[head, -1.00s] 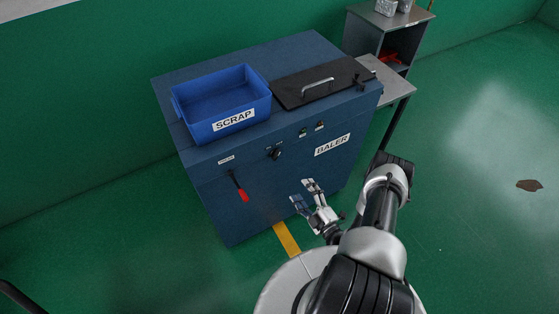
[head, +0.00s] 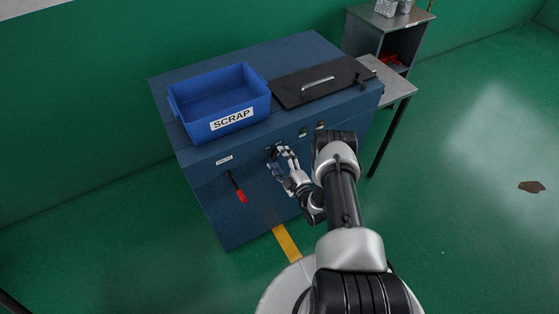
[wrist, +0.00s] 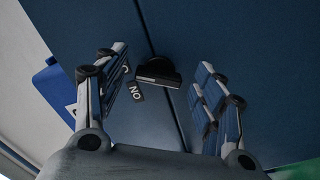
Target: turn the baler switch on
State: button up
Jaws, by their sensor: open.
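The baler (head: 215,205) is a dark blue cabinet with a small black rotary switch (head: 270,150) on its front, partly hidden by my fingers in the head view. In the wrist view the switch (wrist: 157,74) is a black knob with a pale-edged ridge, near an "ON" label (wrist: 136,91). My gripper (head: 279,159) is at the front panel, right by the switch. In the wrist view my gripper (wrist: 162,62) is open, with one finger on each side of the knob and a gap to both. I cannot tell which setting the knob points to.
A blue SCRAP bin (head: 215,95) and a black lid with a handle (head: 318,83) are on top of the baler. A red-handled lever (head: 239,190) hangs on the front, left of the switch. A grey side table (head: 395,85) stands right of the baler.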

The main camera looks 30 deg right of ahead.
jog(key=shift+w, duration=0.25)
jog(key=shift+c, duration=0.5)
jog(key=c, duration=1)
